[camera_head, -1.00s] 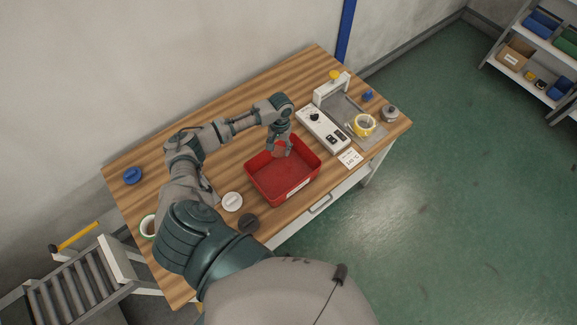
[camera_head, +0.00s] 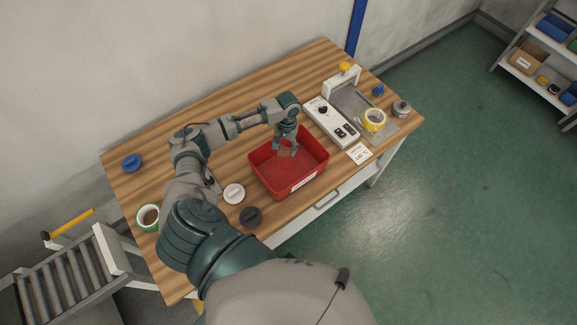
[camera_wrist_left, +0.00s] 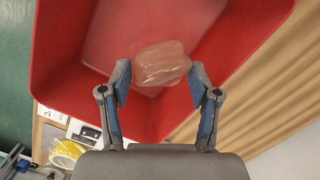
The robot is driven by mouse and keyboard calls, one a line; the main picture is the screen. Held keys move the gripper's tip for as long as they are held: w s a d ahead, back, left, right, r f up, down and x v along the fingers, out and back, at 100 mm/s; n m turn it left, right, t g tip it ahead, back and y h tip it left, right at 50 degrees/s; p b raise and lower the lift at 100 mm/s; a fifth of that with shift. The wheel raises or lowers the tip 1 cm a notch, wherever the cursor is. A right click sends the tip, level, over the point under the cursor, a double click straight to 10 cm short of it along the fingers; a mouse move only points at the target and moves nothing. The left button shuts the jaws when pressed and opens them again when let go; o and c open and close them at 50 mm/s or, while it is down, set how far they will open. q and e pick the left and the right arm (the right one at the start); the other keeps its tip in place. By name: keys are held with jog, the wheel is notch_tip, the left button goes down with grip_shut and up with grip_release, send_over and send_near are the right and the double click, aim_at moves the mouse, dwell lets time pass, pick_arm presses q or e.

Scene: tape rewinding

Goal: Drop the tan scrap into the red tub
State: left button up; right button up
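The red tub (camera_head: 262,172) stands near the front middle of the wooden table. In the left wrist view, its red wall (camera_wrist_left: 60,60) surrounds the fingers on several sides. My left gripper (camera_head: 287,149) is over the tub, pointing down. In the left wrist view, its two blue-padded fingers (camera_wrist_left: 160,82) are well apart, with the crumpled, translucent tan scrap (camera_wrist_left: 162,64) spanning the gap between their tips. The scrap appears to be held there, above the tub's floor. It is small and hard to make out in the head view. My right gripper is not in view.
A white device (camera_head: 331,124) with a grey tray and yellow tape roll (camera_head: 374,120) stands right of the tub. A white disc (camera_head: 234,193) and dark disc (camera_head: 251,216) lie left of it. A green-rimmed roll (camera_head: 148,217) and blue disc (camera_head: 132,163) are farther left.

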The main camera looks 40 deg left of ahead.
pick_arm(q)
jog(key=o, duration=0.3)
jog(key=shift+d, duration=0.1)
jog(key=shift+w+d, duration=0.1)
jog(key=shift+d, duration=0.15)
jog(key=shift+d+r, duration=0.1)
jog(key=shift+r, duration=0.4)
notch_tip(320, 180, up, 11)
jog(key=w, duration=0.1)
jog(key=shift+w+a, duration=0.2)
jog(key=shift+w, duration=0.15)
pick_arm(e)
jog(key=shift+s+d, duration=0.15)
pick_arm(q)
jog(key=shift+a+f, duration=0.15)
